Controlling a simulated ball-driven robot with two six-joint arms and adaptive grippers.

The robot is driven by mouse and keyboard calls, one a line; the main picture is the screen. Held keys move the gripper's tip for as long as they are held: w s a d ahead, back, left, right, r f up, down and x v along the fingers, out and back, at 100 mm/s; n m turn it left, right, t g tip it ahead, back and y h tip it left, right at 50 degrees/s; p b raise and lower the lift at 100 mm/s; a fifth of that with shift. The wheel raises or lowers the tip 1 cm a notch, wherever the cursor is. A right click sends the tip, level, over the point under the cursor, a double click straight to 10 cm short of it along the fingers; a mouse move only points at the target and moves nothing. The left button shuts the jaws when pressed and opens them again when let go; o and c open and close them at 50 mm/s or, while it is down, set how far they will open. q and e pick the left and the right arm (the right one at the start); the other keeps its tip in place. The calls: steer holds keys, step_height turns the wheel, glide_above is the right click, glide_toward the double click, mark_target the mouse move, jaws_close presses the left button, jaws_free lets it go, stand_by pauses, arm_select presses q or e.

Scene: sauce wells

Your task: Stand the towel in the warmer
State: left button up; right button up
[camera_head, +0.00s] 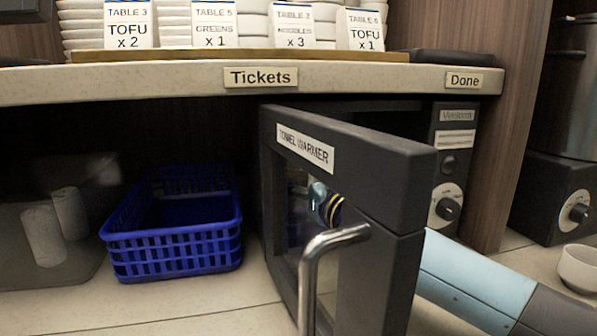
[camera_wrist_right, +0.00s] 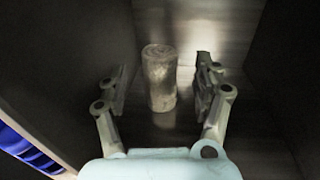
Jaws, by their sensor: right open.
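The towel warmer (camera_head: 395,160) stands under the shelf with its dark, glass-paned door swung open toward me. My right arm reaches in behind the door, and part of its wrist shows through the glass. In the right wrist view, a pale rolled towel (camera_wrist_right: 159,80) stands upright on the warmer's floor. My right gripper (camera_wrist_right: 161,68) is open, with one finger on each side of the towel and a visible gap on both sides. The head view does not show this towel or the fingertips. My left gripper is not in view.
A blue basket (camera_head: 175,248) sits left of the door. Two pale rolls (camera_head: 44,236) stand on a dark tray (camera_head: 75,268) at the far left. The door's metal handle (camera_head: 309,275) juts toward me. A white bowl (camera_head: 579,268) is at the right edge.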

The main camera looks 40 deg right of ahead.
steer(key=v, duration=0.6)
steer(key=shift+s+a, duration=0.15)
steer(key=shift+s, duration=0.1)
